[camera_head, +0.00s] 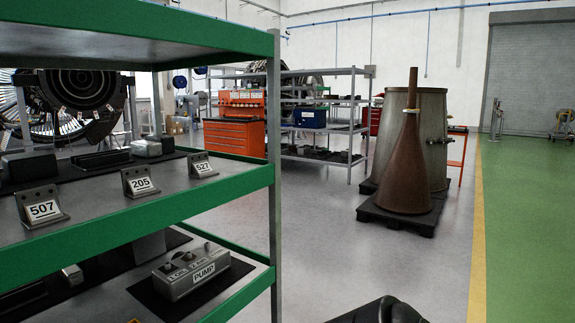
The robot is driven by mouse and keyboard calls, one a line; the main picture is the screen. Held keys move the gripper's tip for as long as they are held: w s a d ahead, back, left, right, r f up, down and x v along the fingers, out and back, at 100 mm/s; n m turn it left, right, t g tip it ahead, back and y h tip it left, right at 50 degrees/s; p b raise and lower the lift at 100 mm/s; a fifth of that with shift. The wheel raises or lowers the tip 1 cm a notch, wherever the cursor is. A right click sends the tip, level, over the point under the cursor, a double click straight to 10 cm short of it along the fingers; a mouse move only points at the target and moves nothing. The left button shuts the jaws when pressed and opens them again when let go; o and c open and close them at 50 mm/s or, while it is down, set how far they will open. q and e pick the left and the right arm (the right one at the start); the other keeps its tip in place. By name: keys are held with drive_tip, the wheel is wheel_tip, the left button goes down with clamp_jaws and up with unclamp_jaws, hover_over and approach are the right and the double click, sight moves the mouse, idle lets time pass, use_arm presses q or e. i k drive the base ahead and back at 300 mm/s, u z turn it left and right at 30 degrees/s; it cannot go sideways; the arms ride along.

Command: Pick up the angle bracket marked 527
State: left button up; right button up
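The angle bracket marked 527 (203,165) stands on the upper visible shelf of a green-edged rack (150,217), near its right end. Its label faces me. The bracket marked 205 (140,182) stands to its left, and the bracket marked 507 (41,207) further left. All three are apart from one another and look alike, grey with white labels. No gripper fingers show. A black rounded part (385,311) at the bottom edge looks like a piece of my arm.
A grey pump unit (191,271) sits on the lower shelf. The rack's grey post (275,180) stands just right of the bracket marked 527. A brown cone (406,165) stands on a black pallet (400,222) to the right. The grey floor between is clear.

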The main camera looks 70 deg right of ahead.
sight(199, 167)
drive_tip(key=z, duration=1.85)
drive_tip(key=k, duration=0.5)
drive_tip(key=z, duration=1.05)
drive_tip(key=i, duration=1.2)
drive_tip(key=u, duration=2)
